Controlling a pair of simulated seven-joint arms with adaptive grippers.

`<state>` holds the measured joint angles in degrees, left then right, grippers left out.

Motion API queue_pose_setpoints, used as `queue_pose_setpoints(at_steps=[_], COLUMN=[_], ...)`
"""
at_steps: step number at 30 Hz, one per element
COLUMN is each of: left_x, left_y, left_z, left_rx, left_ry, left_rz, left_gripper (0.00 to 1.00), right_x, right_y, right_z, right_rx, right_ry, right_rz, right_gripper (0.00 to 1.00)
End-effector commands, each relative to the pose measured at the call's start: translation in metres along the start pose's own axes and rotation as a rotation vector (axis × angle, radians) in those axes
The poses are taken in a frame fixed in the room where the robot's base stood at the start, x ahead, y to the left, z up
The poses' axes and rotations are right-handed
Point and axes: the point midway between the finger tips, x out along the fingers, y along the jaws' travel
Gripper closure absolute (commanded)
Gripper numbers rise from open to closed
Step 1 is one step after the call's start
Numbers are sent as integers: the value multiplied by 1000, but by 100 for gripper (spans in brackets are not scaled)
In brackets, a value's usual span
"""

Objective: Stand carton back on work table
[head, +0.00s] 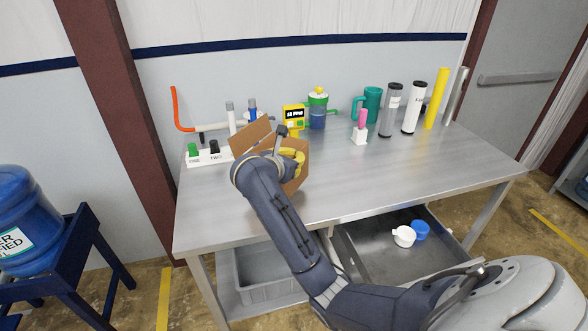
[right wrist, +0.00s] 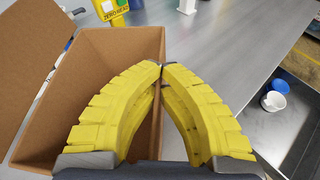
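Whether the carton's base rests flat on the table is hidden. My left gripper is not in view.
A green mug (head: 373,103) and several tubes stand at the back right. An open drawer (head: 375,247) holds white and blue cups. The table's right front is clear.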

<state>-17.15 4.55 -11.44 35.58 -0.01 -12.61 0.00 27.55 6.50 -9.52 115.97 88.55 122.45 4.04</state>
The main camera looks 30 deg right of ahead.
Motion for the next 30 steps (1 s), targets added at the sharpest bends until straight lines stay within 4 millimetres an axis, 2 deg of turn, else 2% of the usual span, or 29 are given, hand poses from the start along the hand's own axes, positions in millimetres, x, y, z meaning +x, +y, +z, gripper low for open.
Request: queue_pose_setpoints(at_steps=[9,23,30], left_x=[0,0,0], left_y=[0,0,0], left_z=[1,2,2], left_rx=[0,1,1], left_ry=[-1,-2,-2], left_rz=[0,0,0], left_gripper=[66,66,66], right_x=[14,15,15], right_y=[-6,-6,-6], right_z=[-33,-38,-37], right_rx=[-4,-2,-2], right_ry=[0,1,1], right_rz=[-1,-1,-1], right_gripper=[100,100,73])
